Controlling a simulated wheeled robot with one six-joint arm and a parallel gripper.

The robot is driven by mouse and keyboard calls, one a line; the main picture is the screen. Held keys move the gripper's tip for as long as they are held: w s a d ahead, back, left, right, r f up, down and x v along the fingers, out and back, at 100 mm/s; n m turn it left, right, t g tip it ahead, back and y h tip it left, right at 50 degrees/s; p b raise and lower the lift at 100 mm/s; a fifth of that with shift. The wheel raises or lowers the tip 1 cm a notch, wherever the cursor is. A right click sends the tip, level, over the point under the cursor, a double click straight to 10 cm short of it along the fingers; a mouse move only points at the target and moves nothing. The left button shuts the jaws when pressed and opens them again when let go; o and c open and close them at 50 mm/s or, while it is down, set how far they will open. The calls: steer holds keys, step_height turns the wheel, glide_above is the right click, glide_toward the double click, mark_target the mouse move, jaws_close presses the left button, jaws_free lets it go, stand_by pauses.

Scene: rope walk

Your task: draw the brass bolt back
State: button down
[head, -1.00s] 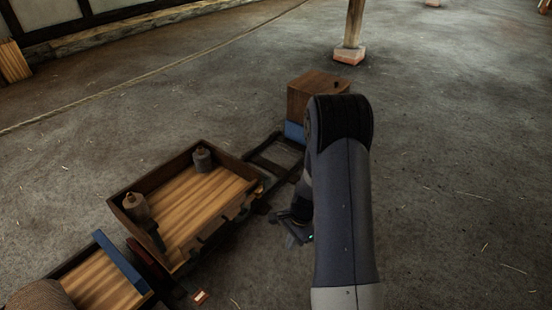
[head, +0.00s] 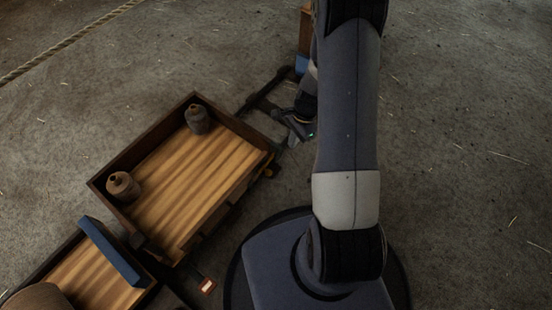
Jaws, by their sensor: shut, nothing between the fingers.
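I cannot make out the brass bolt clearly. A small dull-gold piece (head: 271,169) shows at the right corner of the wooden tray cart (head: 139,152), but it is too small and dark to identify. My gripper (head: 287,142) is low beside that corner, just up and right of the dull-gold piece. It looks empty and shut, with a small green light on it. I cannot tell whether its tips touch anything. My arm covers part of the wrist.
Two grey-brown bobbins (head: 198,119) (head: 123,186) stand in the tray. A second cart with a blue bar (head: 112,252) is at lower left. A dark frame (head: 262,98) leads toward a wooden box (head: 305,28), mostly hidden by my arm. Floor at right is clear.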

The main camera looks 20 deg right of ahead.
steer(key=s+a+f+b, duration=0.1)
steer(key=a+f+b, duration=0.4)
steer(key=f, duration=0.5)
steer(key=shift+s+a+f+b, duration=0.15)
steer(key=shift+s+a+b, duration=0.2)
steer(key=shift+a, duration=0.15)
steer(key=s+a, duration=0.2)
steer(key=a, duration=0.1)
steer(key=shift+s+a, duration=0.2)
steer(key=shift+s, duration=0.05)
